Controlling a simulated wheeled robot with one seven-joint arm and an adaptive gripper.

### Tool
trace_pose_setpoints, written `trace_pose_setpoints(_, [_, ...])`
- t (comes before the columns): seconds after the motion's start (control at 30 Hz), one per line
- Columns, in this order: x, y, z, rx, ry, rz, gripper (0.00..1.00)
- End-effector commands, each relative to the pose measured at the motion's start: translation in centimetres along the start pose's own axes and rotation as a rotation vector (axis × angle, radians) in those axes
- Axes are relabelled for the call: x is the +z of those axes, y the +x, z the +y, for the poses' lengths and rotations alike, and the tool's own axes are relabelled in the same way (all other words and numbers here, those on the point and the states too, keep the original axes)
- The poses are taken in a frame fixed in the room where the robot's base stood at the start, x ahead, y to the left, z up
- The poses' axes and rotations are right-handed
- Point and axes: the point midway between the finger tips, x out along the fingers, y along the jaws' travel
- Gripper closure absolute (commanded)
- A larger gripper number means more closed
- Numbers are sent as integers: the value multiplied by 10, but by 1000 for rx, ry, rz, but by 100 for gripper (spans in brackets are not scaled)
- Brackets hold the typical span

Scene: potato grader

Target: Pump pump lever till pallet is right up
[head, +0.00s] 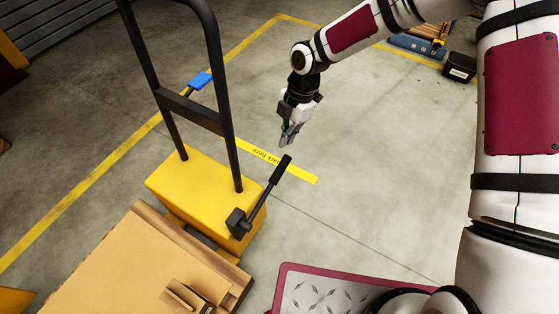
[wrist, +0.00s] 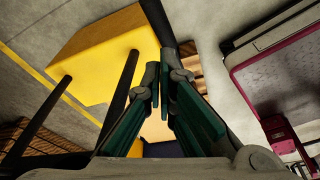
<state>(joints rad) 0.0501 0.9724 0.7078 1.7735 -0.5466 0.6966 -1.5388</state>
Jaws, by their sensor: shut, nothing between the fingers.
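The black pump lever (head: 265,193) slants up and to the right from a black block on the side of the yellow lift body (head: 183,199). Its thick grip end is uppermost. My gripper (head: 286,142) is shut and empty, just beyond the grip end in the head view, and looks apart from it. In the wrist view the gripper (wrist: 163,78) points past a thick black bar (wrist: 157,22), which looks like the lever's grip, close to the fingertips. The wooden pallet (head: 238,284) is at the bottom left, partly under a tan load; its height is hard to tell.
A black tubular handle frame (head: 186,103) stands on the lift, with a blue piece (head: 200,80) near it. Yellow floor lines surround the area. A maroon-edged plate (head: 330,289) lies at the bottom. The floor to the right of the lever is clear.

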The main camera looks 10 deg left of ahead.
Motion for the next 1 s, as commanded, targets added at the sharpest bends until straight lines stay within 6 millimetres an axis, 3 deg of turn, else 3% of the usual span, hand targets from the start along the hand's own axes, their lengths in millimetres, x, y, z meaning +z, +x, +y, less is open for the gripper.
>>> trace_pose_setpoints(0.1, [-10, -14, -7, -15, -178, -17, 100])
trace_pose_setpoints(0.27, [-16, -23, -12, -28, -326, -28, 100])
trace_pose_setpoints(0.67, [-18, -24, -14, -33, -370, -30, 100])
trace_pose_setpoints(0.87, [-18, -14, -15, -35, -370, -29, 100])
trace_pose_setpoints(1.0, [-17, 9, -16, -36, -371, -28, 100])
